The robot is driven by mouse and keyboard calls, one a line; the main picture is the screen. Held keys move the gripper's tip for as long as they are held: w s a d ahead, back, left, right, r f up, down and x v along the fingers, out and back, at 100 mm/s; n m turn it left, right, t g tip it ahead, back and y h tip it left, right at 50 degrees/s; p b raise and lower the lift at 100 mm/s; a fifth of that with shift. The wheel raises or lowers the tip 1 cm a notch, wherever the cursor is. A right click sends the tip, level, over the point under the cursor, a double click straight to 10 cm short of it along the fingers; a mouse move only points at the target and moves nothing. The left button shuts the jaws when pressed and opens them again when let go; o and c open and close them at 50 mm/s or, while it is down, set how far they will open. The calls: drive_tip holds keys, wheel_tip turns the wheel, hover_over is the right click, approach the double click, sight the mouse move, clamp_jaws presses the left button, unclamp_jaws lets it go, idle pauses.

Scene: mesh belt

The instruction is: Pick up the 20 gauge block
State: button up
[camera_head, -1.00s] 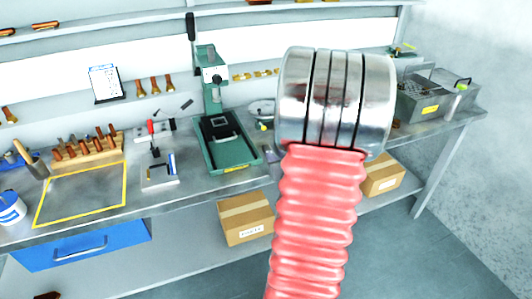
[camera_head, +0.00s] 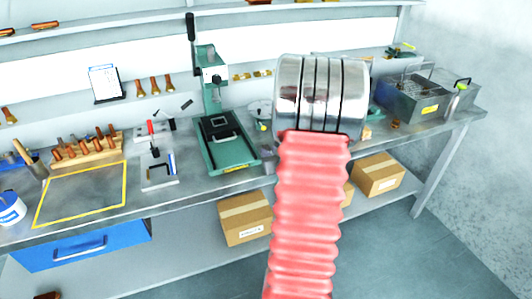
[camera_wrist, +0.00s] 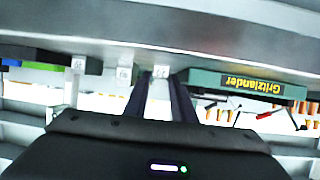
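In the wrist view, which is upside down, several small pale blocks or tags with marks stand along the bench edge: one at the left (camera_wrist: 78,64), one beside it (camera_wrist: 124,72), and one between my fingers (camera_wrist: 160,72). Their marks are too blurred to read, so I cannot tell which is the 20 gauge block. My gripper (camera_wrist: 161,92) shows two dark fingers set apart, with the third pale piece seen in the gap; contact cannot be judged. In the head view my red bellows arm and metal rings show, but not the gripper.
A green press (camera_head: 228,150) stands mid-bench; its labelled base (camera_wrist: 250,84) is right of my fingers in the wrist view. Left of it are a small grey stand (camera_head: 158,178), a yellow-framed area (camera_head: 82,195) and a wooden rack (camera_head: 90,154). Cartons (camera_head: 246,219) sit below.

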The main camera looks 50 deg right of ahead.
drive_tip(key=shift+x, duration=1)
drive_tip(key=shift+c, duration=0.5)
clamp_jaws()
